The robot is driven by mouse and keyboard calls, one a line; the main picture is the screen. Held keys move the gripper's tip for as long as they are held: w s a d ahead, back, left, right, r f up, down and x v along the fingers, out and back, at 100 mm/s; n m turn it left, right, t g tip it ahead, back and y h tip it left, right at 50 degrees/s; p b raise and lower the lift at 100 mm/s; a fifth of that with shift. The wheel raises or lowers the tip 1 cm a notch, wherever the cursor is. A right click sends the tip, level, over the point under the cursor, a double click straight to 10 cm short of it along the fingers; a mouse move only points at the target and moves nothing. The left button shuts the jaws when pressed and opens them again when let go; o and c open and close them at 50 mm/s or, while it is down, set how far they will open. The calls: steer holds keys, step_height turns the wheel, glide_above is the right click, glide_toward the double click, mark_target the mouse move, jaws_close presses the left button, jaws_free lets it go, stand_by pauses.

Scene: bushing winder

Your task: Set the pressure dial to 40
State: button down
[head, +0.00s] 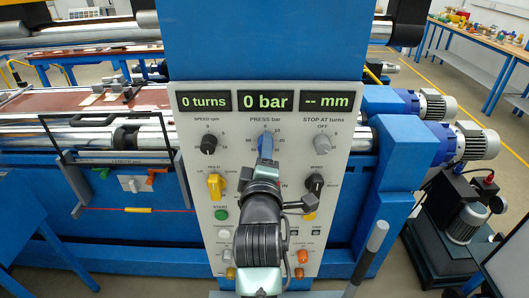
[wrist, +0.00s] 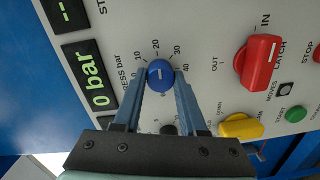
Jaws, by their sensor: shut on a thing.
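The blue pressure dial (head: 265,143) sits under the PRESS bar label on the grey panel (head: 345,97). In the wrist view the dial (wrist: 160,76) is a round blue knob with a white mark on its face; which number the mark points to I cannot tell. Printed numbers 10, 20, 30 and 40 run around its far side. My gripper (wrist: 160,72) has one finger on each side of the knob and is shut on it. The pressure display (head: 265,101) reads 0 bar. My wrist hides the panel below the dial in the head view.
A black speed knob (head: 208,144) is left of the dial and a grey stop knob (head: 322,142) right. Below are a yellow knob (head: 216,184) and a black wind knob (head: 314,184). A red latch knob (wrist: 258,61) shows in the wrist view.

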steer(key=shift+d+m+y+b, duration=0.2)
steer(key=shift+m+b, duration=0.7)
steer(key=shift+m, duration=3.25)
steer(key=shift+a+m+y+b, duration=0.1)
steer(key=shift+m+y+b, duration=0.55)
steer(key=shift+m, duration=3.5)
steer(key=shift+h, duration=0.25)
steer(key=shift+c, duration=2.3)
jaws_free()
steer(key=shift+s, duration=0.1)
